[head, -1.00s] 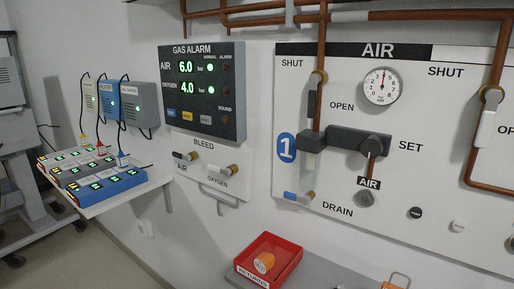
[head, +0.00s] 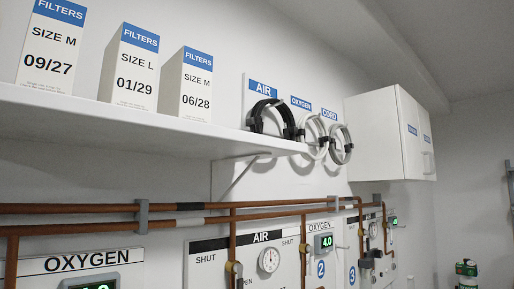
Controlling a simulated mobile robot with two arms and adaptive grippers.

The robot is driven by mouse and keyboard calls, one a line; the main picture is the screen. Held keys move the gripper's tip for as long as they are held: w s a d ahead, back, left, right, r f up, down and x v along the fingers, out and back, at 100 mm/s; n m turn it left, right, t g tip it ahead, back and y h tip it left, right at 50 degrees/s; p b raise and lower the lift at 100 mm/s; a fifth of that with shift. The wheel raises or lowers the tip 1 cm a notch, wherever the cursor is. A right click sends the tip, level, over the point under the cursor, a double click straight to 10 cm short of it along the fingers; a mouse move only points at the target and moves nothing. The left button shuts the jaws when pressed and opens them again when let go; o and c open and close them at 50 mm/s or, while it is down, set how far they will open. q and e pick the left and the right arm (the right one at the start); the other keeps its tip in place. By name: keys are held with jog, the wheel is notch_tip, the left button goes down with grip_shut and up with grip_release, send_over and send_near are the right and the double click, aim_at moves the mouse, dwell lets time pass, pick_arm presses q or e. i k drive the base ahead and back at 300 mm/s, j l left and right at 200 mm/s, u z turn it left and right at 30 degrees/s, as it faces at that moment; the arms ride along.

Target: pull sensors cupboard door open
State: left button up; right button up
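A white wall cupboard (head: 372,140) hangs high on the right part of the wall in the head view. Its front faces right and is seen at a steep angle. The near door (head: 410,150) and the far door (head: 424,148) each carry a small blue label, too small to read, so I cannot tell which is the sensors door. A pale handle (head: 429,164) shows low on the front. Both doors look shut. Neither of my grippers is in view.
A white shelf (head: 150,128) with several filter boxes (head: 133,66) runs at the upper left. Coiled hoses (head: 272,119) hang between shelf and cupboard. Copper pipes (head: 180,222) and gas panels (head: 210,258) line the wall below. A green-and-white container (head: 466,270) stands at the lower right.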

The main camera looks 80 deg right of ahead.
aim_at(412, 152)
jog(key=z, duration=3.55)
jog(key=i+l+u, duration=0.15)
jog(key=i, duration=0.2)
jog(key=i+l+u, duration=0.15)
jog(key=i+l, duration=0.1)
jog(key=i, duration=0.05)
